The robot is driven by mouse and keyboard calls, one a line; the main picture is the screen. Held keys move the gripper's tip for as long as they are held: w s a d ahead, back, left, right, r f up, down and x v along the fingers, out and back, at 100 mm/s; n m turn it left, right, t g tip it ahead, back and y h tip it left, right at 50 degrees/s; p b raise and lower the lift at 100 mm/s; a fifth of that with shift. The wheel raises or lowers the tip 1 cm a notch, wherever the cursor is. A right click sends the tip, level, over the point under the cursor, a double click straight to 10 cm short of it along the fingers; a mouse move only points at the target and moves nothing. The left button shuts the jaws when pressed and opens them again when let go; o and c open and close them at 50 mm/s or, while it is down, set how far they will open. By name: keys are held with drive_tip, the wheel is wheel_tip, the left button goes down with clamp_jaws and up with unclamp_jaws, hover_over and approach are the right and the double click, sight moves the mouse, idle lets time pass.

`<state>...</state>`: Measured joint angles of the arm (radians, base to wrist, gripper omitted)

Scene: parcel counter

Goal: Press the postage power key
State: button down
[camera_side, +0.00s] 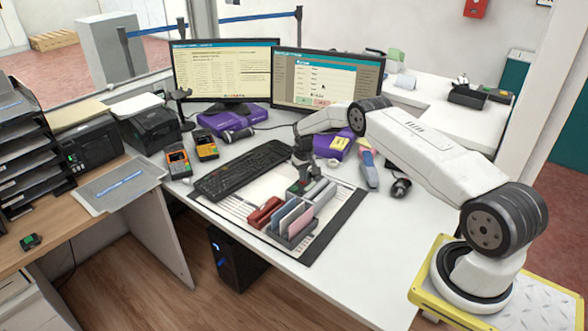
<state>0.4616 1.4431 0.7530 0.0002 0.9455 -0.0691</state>
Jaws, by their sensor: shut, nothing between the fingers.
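My gripper (303,177) is shut and empty. It points down over the far edge of the stationery organiser on the white desk, close above a small dark and green item (296,187). From this view I cannot tell whether the fingertips touch that item. No postage power key can be made out; the spot under my fingertips is small and partly hidden by the gripper.
The organiser (291,234) with upright cards and a red stapler (264,213) stand in front of my gripper. A black keyboard (241,170) lies left, two monitors (222,72) behind. Orange handheld devices (178,163) stand further left. The desk's front right is clear.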

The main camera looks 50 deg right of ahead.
idle(0.4)
drive_tip(key=shift+r, duration=0.6)
wheel_tip(320, 180, up, 8)
idle(6.6)
